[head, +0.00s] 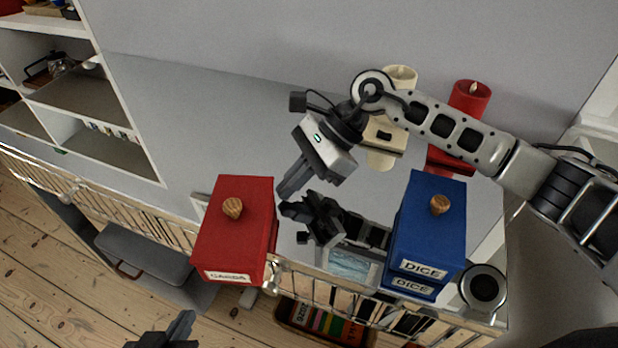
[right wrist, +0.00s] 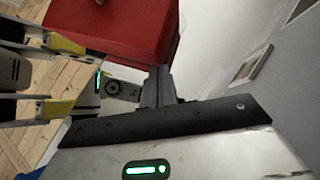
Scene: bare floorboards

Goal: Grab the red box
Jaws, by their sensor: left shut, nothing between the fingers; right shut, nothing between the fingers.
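A red box (head: 236,240) with a round wooden knob on its lid and a white label on its front stands at the front edge of the glossy white top. It also shows at the top of the right wrist view (right wrist: 110,28). My right gripper (head: 283,192) is shut and empty, just right of the red box's upper right edge; I cannot tell whether they touch. Its dark fingers show in the right wrist view (right wrist: 157,90), below the box. My left gripper (head: 186,320) is shut and empty at the bottom edge of the head view, below the box and partly cut off.
A blue box (head: 430,230) labelled DICE stands to the right on the same white top (head: 180,110). A cream candle (head: 401,76) and a red candle (head: 469,99) stand at the back. White shelves (head: 100,150) are at the left. The top left of the red box is clear.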

